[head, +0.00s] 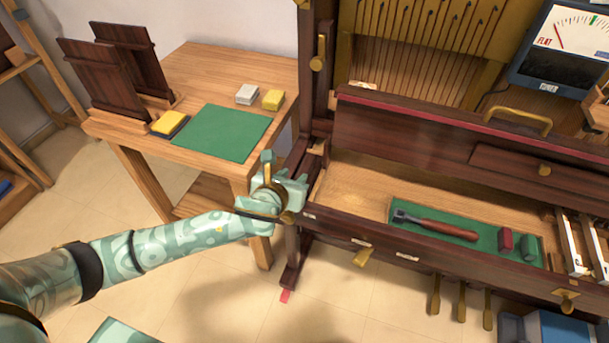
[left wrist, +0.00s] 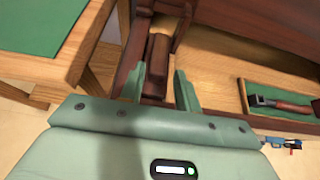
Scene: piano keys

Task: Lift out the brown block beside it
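A brown block (left wrist: 158,66) sits at the left end of the piano's key bed, against the dark case side, in the left wrist view. My left gripper (left wrist: 160,90) is open, one finger on each side of the block's near end in that view. I see no clear contact between fingers and block. In the head view my left gripper (head: 283,184) is at the piano's left front corner. There I cannot clearly tell the block from the dark case. My right gripper is not in view.
The piano's key bed (head: 352,187) is mostly bare. A green mat (head: 470,245) on it holds a hammer-like tool (head: 435,225), a dark red block (head: 506,240) and a grey-green block (head: 528,247). A wooden table (head: 195,72) with another green mat (head: 221,132) stands left.

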